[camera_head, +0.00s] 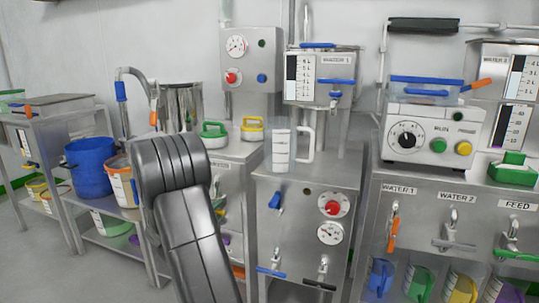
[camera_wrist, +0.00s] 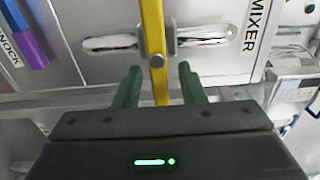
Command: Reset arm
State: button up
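My gripper (camera_wrist: 158,72) shows in the wrist view with its two green fingers apart. A yellow lever handle (camera_wrist: 153,25) runs down between the fingers, with a gap visible on both sides. The lever crosses a metal bracket on a panel next to a label reading MIXER (camera_wrist: 257,38). Whether any finger touches the lever is hard to tell. In the head view, my dark arm rises in the lower middle, and my gripper is not visible there.
Beside my arm in the head view stand a steel cabinet with gauges (camera_head: 305,235), a blue bucket (camera_head: 88,168) on a shelf, and a panel (camera_head: 455,225) with WATER and FEED valves. A clear measuring jug (camera_head: 283,150) stands on the cabinet. Blue and purple handles (camera_wrist: 32,45) are at upper left in the wrist view.

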jog(key=p+v, duration=0.4)
jog(key=v, duration=1)
jog(key=b+x, duration=0.4)
jog(key=x, duration=1)
jog(key=shift+d+f, duration=0.1)
jog(key=shift+f, duration=0.05)
jog(key=shift+r+n, duration=0.35)
jog(key=shift+n, duration=0.25)
jog(key=shift+r+n+p, duration=0.25)
jog(key=shift+n+p, duration=0.35)
jog(key=shift+n, duration=0.6)
